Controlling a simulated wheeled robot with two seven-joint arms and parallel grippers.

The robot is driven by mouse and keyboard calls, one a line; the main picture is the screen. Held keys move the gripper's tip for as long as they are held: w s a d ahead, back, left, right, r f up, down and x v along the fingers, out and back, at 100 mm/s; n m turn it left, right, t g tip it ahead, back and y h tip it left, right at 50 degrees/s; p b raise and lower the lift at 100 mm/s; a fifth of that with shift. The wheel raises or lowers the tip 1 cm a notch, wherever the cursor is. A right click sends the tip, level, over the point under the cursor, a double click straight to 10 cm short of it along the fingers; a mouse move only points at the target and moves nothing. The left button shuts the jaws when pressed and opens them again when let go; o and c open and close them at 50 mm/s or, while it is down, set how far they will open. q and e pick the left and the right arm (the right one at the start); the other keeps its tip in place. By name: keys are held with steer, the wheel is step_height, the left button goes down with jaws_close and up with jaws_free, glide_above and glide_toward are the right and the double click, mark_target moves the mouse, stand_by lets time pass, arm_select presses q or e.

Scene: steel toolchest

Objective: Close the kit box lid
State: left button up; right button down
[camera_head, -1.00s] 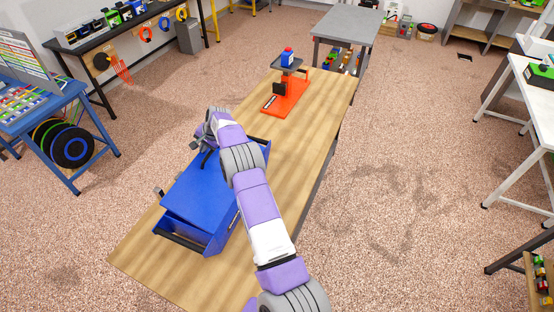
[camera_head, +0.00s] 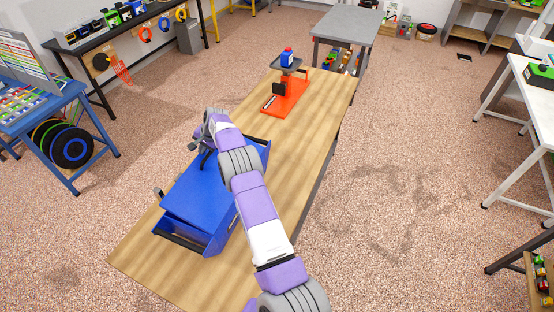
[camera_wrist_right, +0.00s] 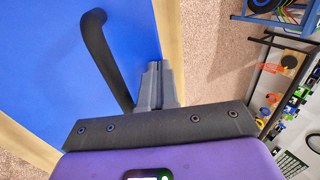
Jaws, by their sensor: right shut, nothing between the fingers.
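The blue kit box (camera_head: 222,238) stands on the wooden workbench, its lid (camera_head: 195,195) lying over most of the top. A dark opening shows along the near end, and I cannot tell whether the lid is fully seated. A black handle (camera_head: 206,158) rises from the lid; it also shows in the right wrist view (camera_wrist_right: 103,60) against the blue lid (camera_wrist_right: 50,60). My right gripper (camera_head: 194,146) is shut and empty beside the handle, over the lid's left edge. Its fingers also show in the right wrist view (camera_wrist_right: 157,68), apart from the handle. My left gripper is out of view.
The workbench (camera_head: 300,135) has bare wood to the right of the box. An orange stand (camera_head: 287,98) with a blue item on top is at its far end. A black bench (camera_head: 85,45) and a blue table (camera_head: 45,105) stand to the left across the floor.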

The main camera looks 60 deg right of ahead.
steer(key=shift+b+x, duration=0.35)
steer(key=shift+x, duration=0.7)
stand_by(5.6)
